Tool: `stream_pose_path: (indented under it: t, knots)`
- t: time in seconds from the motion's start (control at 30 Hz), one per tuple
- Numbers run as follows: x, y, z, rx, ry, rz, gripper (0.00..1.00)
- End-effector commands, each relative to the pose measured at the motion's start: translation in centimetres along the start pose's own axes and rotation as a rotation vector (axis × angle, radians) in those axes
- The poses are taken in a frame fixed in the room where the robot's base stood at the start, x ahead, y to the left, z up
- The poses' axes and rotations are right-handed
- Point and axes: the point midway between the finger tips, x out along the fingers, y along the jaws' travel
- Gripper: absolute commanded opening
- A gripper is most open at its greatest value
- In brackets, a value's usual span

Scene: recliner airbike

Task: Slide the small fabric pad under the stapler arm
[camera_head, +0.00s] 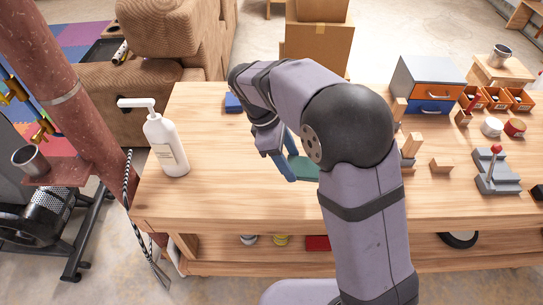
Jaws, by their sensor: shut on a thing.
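The small fabric pad (306,168) looks dark green and flat, and it is partly hidden behind my arm. My gripper (291,172) points down at the middle of the table and is shut on the pad's left side. I cannot tell whether the pad touches the tabletop. No stapler can be made out for certain. A blue object (233,102) at the table's back left is mostly hidden by my arm, and I cannot tell what it is.
The wooden table (230,195) is clear left of my gripper. A white pump bottle (165,145) stands at its left edge. On the right are wooden blocks (441,166), a grey device with a red-knobbed lever (496,172), a drawer box (428,82) and orange bins (497,98).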

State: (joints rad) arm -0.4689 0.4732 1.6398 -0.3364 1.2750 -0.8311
Motion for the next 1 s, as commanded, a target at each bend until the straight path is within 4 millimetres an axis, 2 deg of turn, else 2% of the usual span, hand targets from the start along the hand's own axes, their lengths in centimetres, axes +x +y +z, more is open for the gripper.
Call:
stream_pose_path:
  t: [0.03, 0.13, 0.4, 0.5, 1.0]
  knots:
    - [1.0, -0.8, 0.7, -0.003, -0.001, 0.001, 0.31]
    - [2.1, -2.1, 1.6, -0.021, -0.002, 0.007, 0.31]
    - [4.9, -4.5, 2.4, -0.074, -0.001, 0.029, 0.31]
    - [5.5, -4.4, 2.1, -0.099, -0.001, 0.041, 0.31]
    - [5.4, -3.9, 1.7, -0.122, 0.0, 0.051, 0.31]
